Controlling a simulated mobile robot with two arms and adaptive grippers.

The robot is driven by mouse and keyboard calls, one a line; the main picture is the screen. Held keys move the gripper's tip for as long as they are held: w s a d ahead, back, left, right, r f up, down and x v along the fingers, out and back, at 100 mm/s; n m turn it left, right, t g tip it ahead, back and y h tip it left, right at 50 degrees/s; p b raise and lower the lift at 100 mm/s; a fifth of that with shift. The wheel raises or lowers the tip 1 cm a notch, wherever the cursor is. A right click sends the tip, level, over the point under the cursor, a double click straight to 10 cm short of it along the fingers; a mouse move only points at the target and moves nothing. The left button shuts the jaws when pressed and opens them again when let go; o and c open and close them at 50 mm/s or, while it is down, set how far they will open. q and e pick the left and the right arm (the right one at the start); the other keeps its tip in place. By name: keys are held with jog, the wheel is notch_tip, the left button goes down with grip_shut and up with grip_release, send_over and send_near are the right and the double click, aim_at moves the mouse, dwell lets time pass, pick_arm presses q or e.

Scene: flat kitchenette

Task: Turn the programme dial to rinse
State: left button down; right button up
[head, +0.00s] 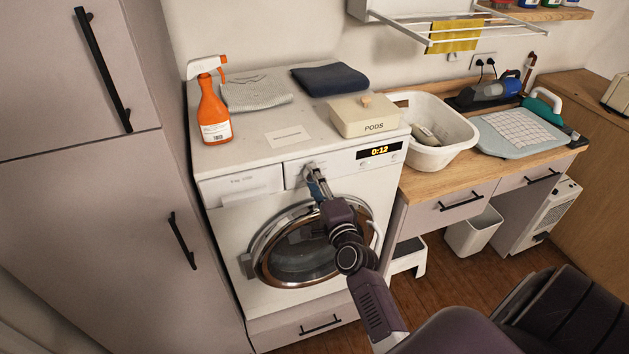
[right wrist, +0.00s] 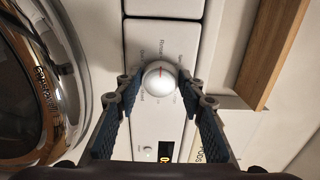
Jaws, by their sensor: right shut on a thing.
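The white washing machine (head: 226,232) stands at the middle of the head view, with a lit display (head: 380,151) reading 0:12. Its round programme dial (right wrist: 159,77) shows in the right wrist view, with a red pointer line towards the top of that picture. Small printed labels ring it; the one by the pointer may read rinse, but the print is blurred. My right gripper (head: 311,174) is at the control panel and covers most of the dial in the head view. In the right wrist view its two fingers (right wrist: 159,84) are shut on the dial's sides. My left gripper is not in view.
On the machine top are an orange spray bottle (head: 213,112), folded cloths (head: 330,78) and a pods box (head: 365,118). The round door (head: 298,256) is below the panel. A white basket (head: 447,155) stands on the counter at right; a tall cupboard (head: 85,210) is at left.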

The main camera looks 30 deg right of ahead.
jog(key=o, duration=1.1)
jog(key=v, duration=1.2)
jog(key=shift+a, duration=0.1)
